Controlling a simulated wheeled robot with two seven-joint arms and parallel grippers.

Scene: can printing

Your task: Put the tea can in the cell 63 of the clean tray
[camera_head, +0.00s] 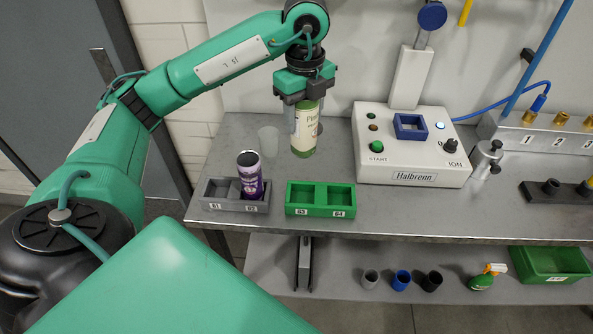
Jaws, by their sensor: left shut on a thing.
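My left gripper (305,90) points down and is shut on a light green can with a cream label (306,133). I take it to be the tea can; its lettering is only partly legible. The can hangs upright above the bench, over and behind the clean tray (320,212), which is green with two cells. The cells are labelled 63 on the left and 64 on the right, and both look empty. My right gripper is not in view.
A grey tray (235,206) labelled 61 and 62 stands left of the green one, with a purple can (250,174) tilted in cell 62. The white Halbrenn machine (412,165) stands to the right. A lower shelf holds several small items.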

